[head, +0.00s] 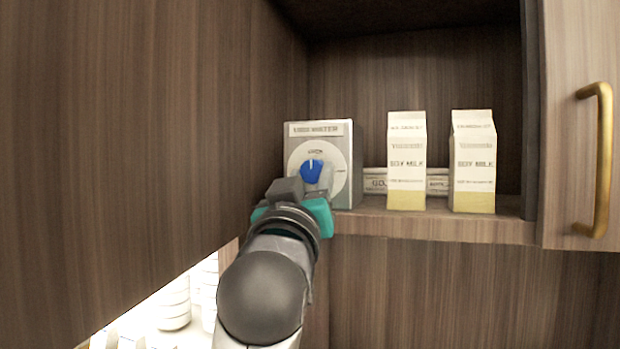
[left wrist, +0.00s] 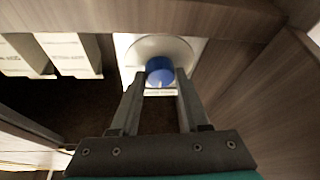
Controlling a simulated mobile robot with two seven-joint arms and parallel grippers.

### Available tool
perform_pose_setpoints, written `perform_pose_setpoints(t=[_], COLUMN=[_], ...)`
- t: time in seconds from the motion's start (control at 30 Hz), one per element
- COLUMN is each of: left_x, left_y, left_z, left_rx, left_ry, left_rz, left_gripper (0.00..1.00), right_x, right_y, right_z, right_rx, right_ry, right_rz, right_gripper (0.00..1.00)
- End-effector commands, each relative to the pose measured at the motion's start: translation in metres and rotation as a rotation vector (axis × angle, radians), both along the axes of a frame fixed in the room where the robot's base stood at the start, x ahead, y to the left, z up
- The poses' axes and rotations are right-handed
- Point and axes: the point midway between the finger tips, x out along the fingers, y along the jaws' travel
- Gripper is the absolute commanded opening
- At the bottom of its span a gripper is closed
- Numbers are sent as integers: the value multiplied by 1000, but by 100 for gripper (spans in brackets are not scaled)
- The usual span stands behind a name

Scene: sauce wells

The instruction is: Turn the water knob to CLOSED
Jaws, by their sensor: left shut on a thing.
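The water knob (head: 311,172) is blue and sits on a round white dial on the front of a grey box (head: 345,133) in the cabinet. A white mark on the knob points up toward a small label at the top of the dial; I cannot read it surely. My left gripper (head: 318,186) reaches the knob from the front and hides its lower part. In the left wrist view the two fingers of my left gripper (left wrist: 160,88) are shut on either side of the blue knob (left wrist: 159,68). My right gripper is not in view.
Two soy milk cartons (head: 407,160) (head: 473,162) stand on the shelf (head: 430,226) right of the box, with a flat pack behind them. A cabinet wall (head: 150,120) rises close on the left. An open door with a brass handle (head: 602,160) is at the right.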

Motion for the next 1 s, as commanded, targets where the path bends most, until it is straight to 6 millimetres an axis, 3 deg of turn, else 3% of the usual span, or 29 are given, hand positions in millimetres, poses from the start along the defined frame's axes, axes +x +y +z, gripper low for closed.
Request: perform_pose_setpoints(t=[0.23, 0.6, 1.0], left_x=[0, 1, 1], left_y=[1, 3, 3], left_z=[0, 0, 0], left_rx=[49, 321, 356], left_ry=[-16, -105, -117], left_rz=[1, 2, 1], left_gripper=[0, 0, 0], right_x=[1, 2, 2], right_y=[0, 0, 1], right_z=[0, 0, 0], right_rx=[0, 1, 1], right_ry=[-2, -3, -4], right_rz=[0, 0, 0], right_gripper=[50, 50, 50])
